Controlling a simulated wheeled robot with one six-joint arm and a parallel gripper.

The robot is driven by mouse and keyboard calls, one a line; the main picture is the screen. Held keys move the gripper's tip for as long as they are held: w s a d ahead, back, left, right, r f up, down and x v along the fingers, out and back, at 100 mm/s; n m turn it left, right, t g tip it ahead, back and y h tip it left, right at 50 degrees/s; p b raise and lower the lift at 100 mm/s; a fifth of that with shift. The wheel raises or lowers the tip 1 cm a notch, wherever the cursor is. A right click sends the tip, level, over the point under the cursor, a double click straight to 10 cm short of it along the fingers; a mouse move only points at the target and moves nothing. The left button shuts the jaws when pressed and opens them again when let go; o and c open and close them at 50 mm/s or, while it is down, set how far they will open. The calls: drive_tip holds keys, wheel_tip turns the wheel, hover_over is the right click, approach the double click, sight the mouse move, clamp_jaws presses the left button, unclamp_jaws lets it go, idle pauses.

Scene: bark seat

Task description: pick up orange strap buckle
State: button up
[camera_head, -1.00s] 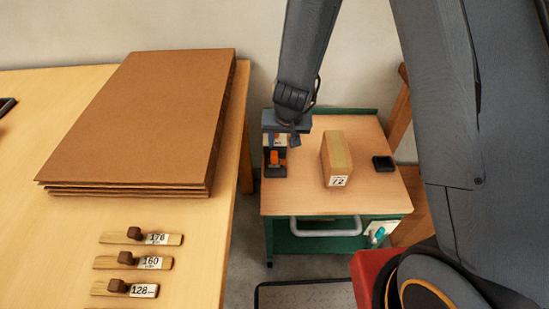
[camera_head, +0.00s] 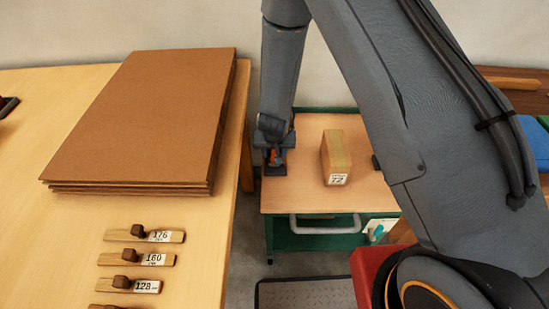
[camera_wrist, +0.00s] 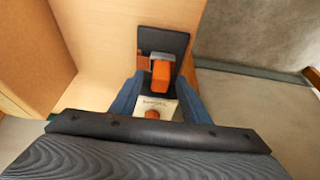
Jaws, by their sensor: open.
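The orange strap buckle (camera_wrist: 161,73) lies in a small dark tray (camera_wrist: 176,42) on the cart top, with a grey part beside it. In the head view a bit of the orange buckle (camera_head: 271,157) shows below my wrist, and the dark tray (camera_head: 275,171) is mostly covered by my gripper. My gripper (camera_wrist: 160,92) is open, its two blue-grey fingers pointing down on either side of the tray's near part. The buckle is ahead of and between the fingers, and no contact with it can be seen. A white label and another orange piece show nearer the wrist.
A cardboard box (camera_head: 336,158) labelled 72 stands on the cart (camera_head: 305,196) right of my gripper. A table (camera_head: 60,220) with stacked brown sheets (camera_head: 150,115) and several labelled wooden pieces is at the left. Clear cart top lies between tray and box.

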drive_tip(key=shift+w+f, duration=0.1)
drive_tip(key=shift+f, duration=0.2)
clamp_jaws()
